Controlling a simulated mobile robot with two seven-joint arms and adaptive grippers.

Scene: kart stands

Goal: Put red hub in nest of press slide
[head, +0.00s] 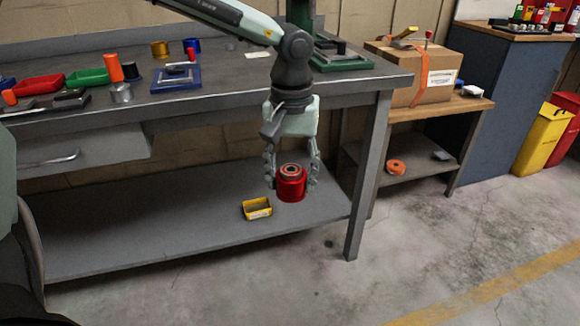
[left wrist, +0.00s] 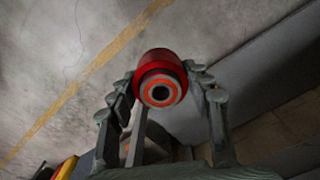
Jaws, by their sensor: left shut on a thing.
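The red hub (head: 291,184) is a short red cylinder with a round bored centre. My left gripper (head: 291,178) is shut on it, with fingers at its sides, in front of the workbench (head: 230,105) and below its top. In the left wrist view the red hub (left wrist: 160,75) sits between the fingertips of the left gripper (left wrist: 160,82), its ringed end face towards the camera. A green machine base (head: 343,62) on the bench top, partly behind my arm, may be the press; its slide and nest cannot be made out. My right gripper is not in view.
Red and green trays, cylinders and a blue fixture (head: 176,79) stand on the bench's left. A cardboard box (head: 418,70) stands on the side table at right. Floor in front is clear.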

